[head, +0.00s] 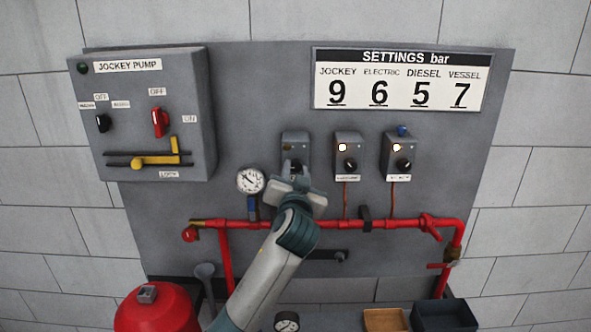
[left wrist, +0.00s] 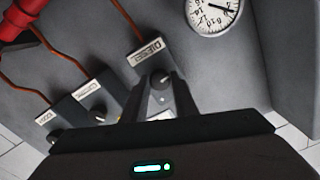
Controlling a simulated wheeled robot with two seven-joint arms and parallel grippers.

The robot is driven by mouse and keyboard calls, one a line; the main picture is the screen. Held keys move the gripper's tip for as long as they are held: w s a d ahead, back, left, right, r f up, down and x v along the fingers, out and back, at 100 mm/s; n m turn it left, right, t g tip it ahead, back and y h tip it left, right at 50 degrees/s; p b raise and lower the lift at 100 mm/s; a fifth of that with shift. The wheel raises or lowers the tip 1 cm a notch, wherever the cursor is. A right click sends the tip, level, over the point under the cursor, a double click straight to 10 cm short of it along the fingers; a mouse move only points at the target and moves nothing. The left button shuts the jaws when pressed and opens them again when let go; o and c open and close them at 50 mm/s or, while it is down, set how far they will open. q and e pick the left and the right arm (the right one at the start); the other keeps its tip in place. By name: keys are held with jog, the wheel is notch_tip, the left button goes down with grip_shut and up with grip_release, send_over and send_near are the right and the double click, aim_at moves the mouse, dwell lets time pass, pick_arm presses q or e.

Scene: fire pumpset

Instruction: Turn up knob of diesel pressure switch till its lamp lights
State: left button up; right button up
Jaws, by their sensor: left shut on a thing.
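The diesel pressure switch is the leftmost of three grey boxes; its box (head: 296,142) shows in the head view with a dark lamp (head: 288,147). My left gripper (head: 294,172) covers its lower part there. In the left wrist view, the label (left wrist: 147,50), partly readable as DIESEL, lies just beyond the round dark knob (left wrist: 160,80). The fingers of my left gripper (left wrist: 160,92) are on either side of this knob and shut on it. The knob's pointer and scale are too small to read. My right gripper is not in view.
Two neighbouring switch boxes (head: 348,143) (head: 399,143) have lit lamps. A settings board (head: 400,80) reads jockey 9, electric 6, diesel 5, vessel 7. A gauge (head: 250,181) is left of the gripper. A red pipe (head: 330,223) runs below. The jockey pump cabinet (head: 145,120) stands left.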

pick_arm(q)
jog(key=o, duration=1.1)
jog(key=shift+w, duration=0.1)
jog(key=shift+c, duration=0.2)
jog(key=shift+s, duration=0.2)
jog(key=shift+s+f+b, duration=0.1)
jog(key=shift+s+b, duration=0.3)
jog(key=shift+s, duration=0.15)
jog(key=s+b, duration=0.5)
jog(key=s, duration=1.1)
jog(key=shift+b, duration=0.3)
